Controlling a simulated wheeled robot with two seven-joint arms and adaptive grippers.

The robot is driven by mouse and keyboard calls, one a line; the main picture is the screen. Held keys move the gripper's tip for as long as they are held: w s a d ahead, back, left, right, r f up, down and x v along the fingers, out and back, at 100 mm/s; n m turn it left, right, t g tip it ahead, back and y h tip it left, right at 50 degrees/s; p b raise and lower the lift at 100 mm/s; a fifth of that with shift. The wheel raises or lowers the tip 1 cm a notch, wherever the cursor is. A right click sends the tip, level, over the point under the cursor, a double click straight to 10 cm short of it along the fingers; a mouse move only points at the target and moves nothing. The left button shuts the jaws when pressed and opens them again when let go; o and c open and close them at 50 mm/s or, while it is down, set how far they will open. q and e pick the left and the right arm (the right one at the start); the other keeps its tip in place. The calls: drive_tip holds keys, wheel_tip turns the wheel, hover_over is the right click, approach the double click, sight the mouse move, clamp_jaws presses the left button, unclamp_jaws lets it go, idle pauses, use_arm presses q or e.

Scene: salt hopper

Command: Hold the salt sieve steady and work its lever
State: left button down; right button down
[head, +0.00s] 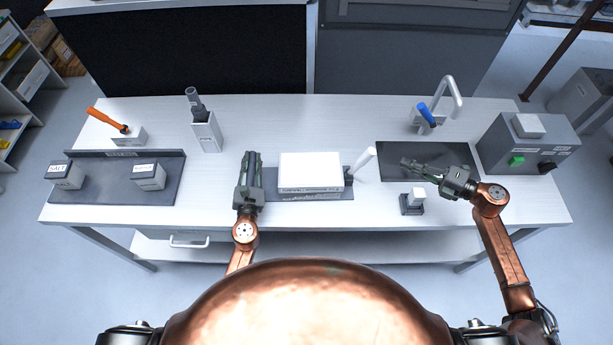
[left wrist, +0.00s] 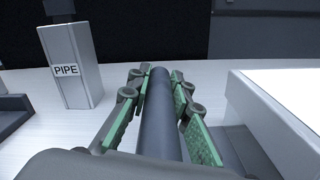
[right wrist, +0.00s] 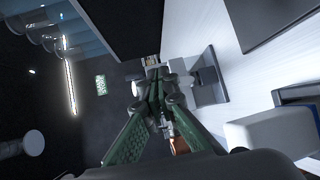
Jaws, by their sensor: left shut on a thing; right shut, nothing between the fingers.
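The salt sieve (head: 311,171) is a white box in the middle of the table. Its white lever (head: 364,161) slants up and outward on its right side. My left gripper (head: 252,162) is at the sieve's left side, shut on a dark round bar, apparently the sieve's handle (left wrist: 158,125). The sieve's bright top shows at the right in the left wrist view (left wrist: 290,95). My right gripper (head: 408,164) is shut and empty, a short way right of the lever and apart from it, its fingers pointing left. The right wrist view does not clearly show the lever.
A small white block on a dark base (head: 412,202) stands below my right gripper. A dark mat (head: 385,150) lies behind it, with a grey control box (head: 525,145) at right. The PIPE holder (head: 206,133) stands behind left. A dark tray (head: 110,190) holds labelled boxes.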

drive_tip(key=a+n+g, duration=0.1)
drive_tip(key=a, duration=0.7)
drive_tip(key=shift+w+a+r, duration=0.3)
drive_tip(key=shift+a+r, duration=0.05)
drive_tip(key=shift+a, duration=0.15)
